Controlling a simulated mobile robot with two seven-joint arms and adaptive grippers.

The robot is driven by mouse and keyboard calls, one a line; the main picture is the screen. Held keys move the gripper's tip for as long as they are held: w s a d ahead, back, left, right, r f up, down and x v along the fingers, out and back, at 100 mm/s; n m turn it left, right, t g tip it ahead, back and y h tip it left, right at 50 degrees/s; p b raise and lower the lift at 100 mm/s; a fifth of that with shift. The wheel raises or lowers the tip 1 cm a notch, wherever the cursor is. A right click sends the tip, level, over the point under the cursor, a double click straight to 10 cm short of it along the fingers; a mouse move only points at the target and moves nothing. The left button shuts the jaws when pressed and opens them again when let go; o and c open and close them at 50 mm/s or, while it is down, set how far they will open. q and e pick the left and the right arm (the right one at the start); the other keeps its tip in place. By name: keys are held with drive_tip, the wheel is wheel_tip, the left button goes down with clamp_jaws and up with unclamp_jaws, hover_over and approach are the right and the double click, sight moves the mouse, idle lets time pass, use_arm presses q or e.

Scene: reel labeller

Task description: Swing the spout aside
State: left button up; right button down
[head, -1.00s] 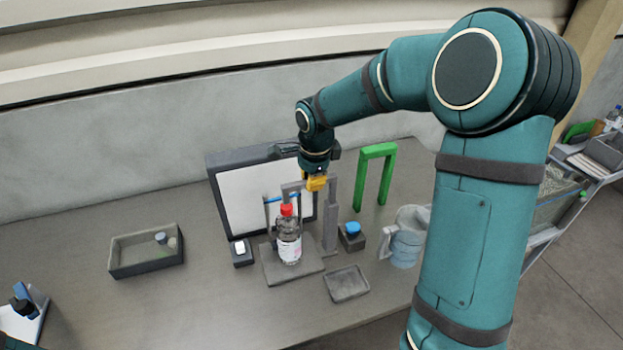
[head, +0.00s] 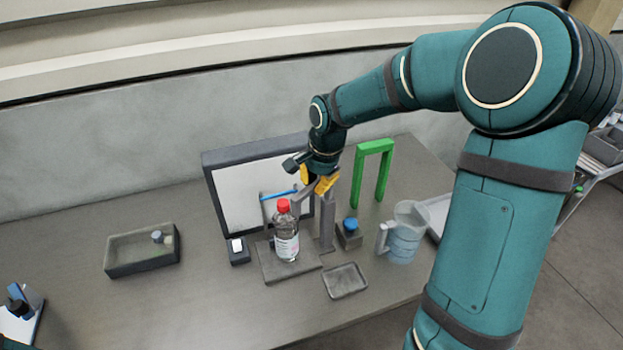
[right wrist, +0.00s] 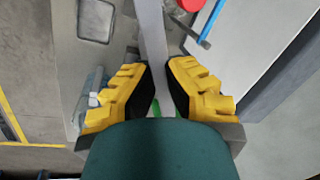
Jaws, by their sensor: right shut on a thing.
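The spout (head: 302,202) is a grey bar at the top of a grey post (head: 327,228), beside the bottle. My right gripper (head: 319,184), with yellow fingers, is shut on the spout from above. In the right wrist view the spout (right wrist: 152,35) runs between the yellow fingers (right wrist: 160,88). The clear bottle (head: 286,240) with a red cap (head: 282,205) stands upright on a grey base plate (head: 280,270). In the right wrist view the red cap (right wrist: 190,5) is just to the right of the spout. My left gripper is out of view.
A framed white panel (head: 235,195) stands behind the bottle. A green arch (head: 356,178), a blue-topped block (head: 349,238) and a clear jug (head: 404,240) are to the right. A grey tray (head: 142,268) is at left and a small dish (head: 346,291) in front.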

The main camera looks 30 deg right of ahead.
drive_tip(key=shift+s+d+f+n+g+y, duration=0.1)
drive_tip(key=shift+s+d+n+g+y, duration=0.4)
drive_tip(key=shift+n, duration=1.55)
drive_tip(key=shift+s+d+f+n+g+y, duration=0.1)
drive_tip(key=shift+s+d+n, duration=0.75)
drive_tip(key=shift+n, duration=1.15)
drive_tip(key=shift+s+d+f+n+g+y, duration=0.2)
drive_tip(key=shift+s+d+n, duration=0.5)
drive_tip(key=shift+n, duration=1.35)
drive_tip(key=shift+r, duration=0.15)
drive_tip(key=c, duration=1)
unclamp_jaws()
drive_tip(key=shift+d, duration=0.1)
drive_tip(key=shift+o, duration=0.2)
drive_tip(key=shift+w, duration=0.15)
drive_tip(key=shift+r, duration=0.2)
wheel_tip(320, 180, up, 12)
drive_tip(key=d, duration=0.2)
drive_tip(key=shift+s+d+f, duration=0.15)
drive_tip(key=shift+s+f, duration=0.05)
drive_tip(key=shift+s, duration=0.05)
